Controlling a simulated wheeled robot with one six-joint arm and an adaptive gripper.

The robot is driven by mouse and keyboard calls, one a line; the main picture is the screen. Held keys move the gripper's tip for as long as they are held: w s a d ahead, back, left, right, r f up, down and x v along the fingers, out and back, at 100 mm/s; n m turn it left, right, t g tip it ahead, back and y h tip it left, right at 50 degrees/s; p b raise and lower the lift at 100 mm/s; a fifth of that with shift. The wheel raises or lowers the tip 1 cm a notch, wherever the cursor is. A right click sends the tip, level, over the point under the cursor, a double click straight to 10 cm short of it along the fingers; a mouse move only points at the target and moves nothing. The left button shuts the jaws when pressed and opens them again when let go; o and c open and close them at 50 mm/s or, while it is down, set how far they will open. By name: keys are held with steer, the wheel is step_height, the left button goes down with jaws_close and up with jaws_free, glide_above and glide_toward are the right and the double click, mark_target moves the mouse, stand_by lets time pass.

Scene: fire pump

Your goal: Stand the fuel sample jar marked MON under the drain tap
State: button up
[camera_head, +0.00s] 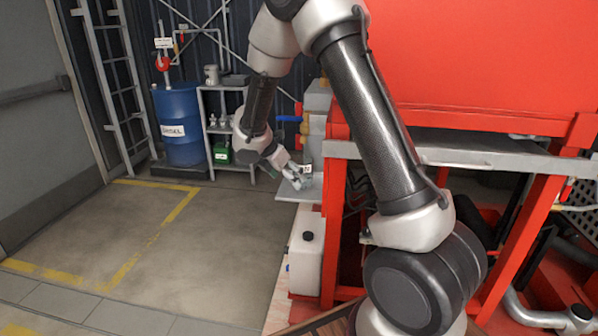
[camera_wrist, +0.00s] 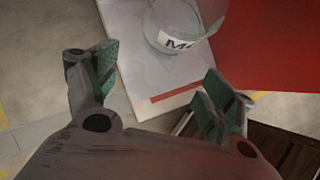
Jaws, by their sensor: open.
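A clear glass jar (camera_wrist: 168,38) with a white label stands on a pale grey shelf (camera_wrist: 135,60) in the wrist view. Its label begins with M; the rest is unclear. My gripper (camera_wrist: 160,72) is open and empty, its two fingers apart, with the jar beyond the fingertips and slightly right of the middle. In the head view my gripper (camera_head: 297,180) is at the shelf (camera_head: 290,194), and the jar's small label (camera_head: 306,169) shows beside it. A blue lever (camera_head: 289,118) sits on the fitting above the shelf; the tap's outlet cannot be made out.
The red tank and frame (camera_head: 333,180) stand right of the shelf. A white canister (camera_head: 307,250) is below it. A blue diesel drum (camera_head: 181,125) and a rack (camera_head: 225,105) with bottles and a green can stand at the back. The floor (camera_head: 200,240) at left is clear.

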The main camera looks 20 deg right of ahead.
steer(key=a, duration=0.1)
steer(key=s+a, duration=0.1)
steer(key=a, duration=0.1)
steer(key=s+a, duration=0.1)
steer(key=a, duration=0.1)
steer(key=shift+a, duration=0.1)
stand_by(0.3)
